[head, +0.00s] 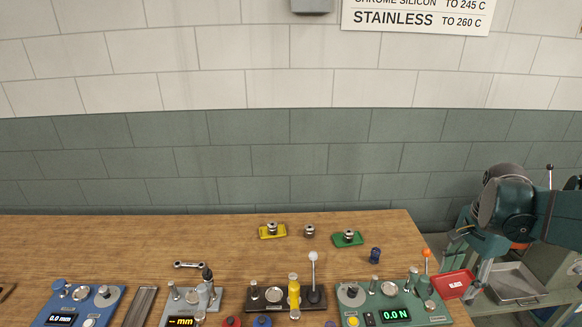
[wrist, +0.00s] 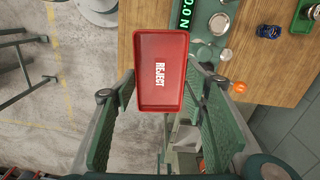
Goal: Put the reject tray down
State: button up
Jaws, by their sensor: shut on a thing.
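The red reject tray (wrist: 160,98) lies between the two fingers of my gripper (wrist: 162,84) in the wrist view, with its white REJECT label facing the camera. My gripper is shut on the tray. In the head view the tray (head: 453,284) is at the lower right, close to the right end of the bench (head: 230,250), with my gripper (head: 474,277) at its right side. It appears held up by the bench edge; its exact height is unclear. No contact under the tray shows.
A green force tester (head: 394,300) stands at the bench's right end, close to the tray, with an orange-knobbed lever. A grey metal tray (head: 516,284) is right of the bench. The bench's back middle has bare wood.

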jog(key=w+a+r+n, duration=0.2)
jog(key=w+a+n, duration=0.4)
jog(key=w+a, duration=1.05)
jog(key=w+a+n+p, duration=0.1)
jog(key=w+a+n, duration=0.1)
jog(key=w+a, duration=0.55)
jog(key=w+a+n, duration=0.3)
jog(key=w+a, duration=0.1)
jog(key=a, duration=0.7)
jog(key=w+a+f+n, duration=0.1)
jog(key=a+n, duration=0.2)
jog(key=a, duration=1.2)
jog(key=w+a+f+n, duration=0.2)
jog(key=a+n, duration=0.1)
jog(key=a, duration=1.2)
notch_tip(320, 180, down, 12)
jog(key=shift+s+f+p, duration=0.25)
jog(key=shift+p, duration=0.1)
jog(key=shift+f, duration=0.15)
jog(key=shift+f, duration=3)
